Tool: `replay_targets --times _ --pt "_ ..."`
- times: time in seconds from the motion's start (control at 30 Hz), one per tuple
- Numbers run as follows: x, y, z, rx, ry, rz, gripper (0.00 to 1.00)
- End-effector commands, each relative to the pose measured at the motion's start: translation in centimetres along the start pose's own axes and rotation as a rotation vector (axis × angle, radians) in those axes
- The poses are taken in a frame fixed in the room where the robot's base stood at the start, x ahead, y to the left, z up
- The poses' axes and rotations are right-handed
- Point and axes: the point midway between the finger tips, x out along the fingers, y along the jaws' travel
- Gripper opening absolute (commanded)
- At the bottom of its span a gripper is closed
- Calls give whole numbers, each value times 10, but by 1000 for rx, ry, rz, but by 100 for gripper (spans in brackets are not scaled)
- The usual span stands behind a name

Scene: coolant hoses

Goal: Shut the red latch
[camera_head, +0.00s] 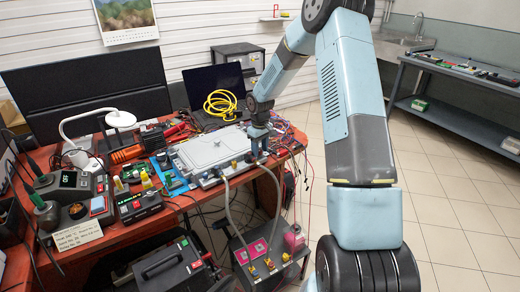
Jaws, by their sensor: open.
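A pale flat plate (212,150) lies on the red-brown bench, with small fittings along its front edge. Two light grey hoses run from that edge to a grey unit on the floor: the left hose (229,212) and the right hose (277,195). My gripper (260,154) points down at the plate's right front corner, close to the fitting of the right hose. It is open. I cannot tell whether it touches the fitting. No red latch can be made out at this size; the gripper may hide it.
The grey floor unit (262,270) has pink panels and yellow-orange parts. A yellow coiled cable (221,104), a dark monitor (212,84) and loose red wires (289,137) are near the plate. Instruments crowd the bench's left. Tiled floor (440,190) is clear at right.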

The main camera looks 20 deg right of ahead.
Motion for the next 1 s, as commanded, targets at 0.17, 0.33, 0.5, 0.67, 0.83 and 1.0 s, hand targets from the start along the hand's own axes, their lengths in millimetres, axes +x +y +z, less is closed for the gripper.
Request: replay_targets --times 0.17,0.33,0.5,0.67,0.83,1.0 --pt "2 0 0 0 1 0 47" --pt "2 0 0 1 0 0 44" --pt "2 0 0 1 0 0 27" --pt "2 0 0 1 0 0 12" --pt "2 0 0 1 1 0 0" --pt "2 0 0 14 0 1 0"
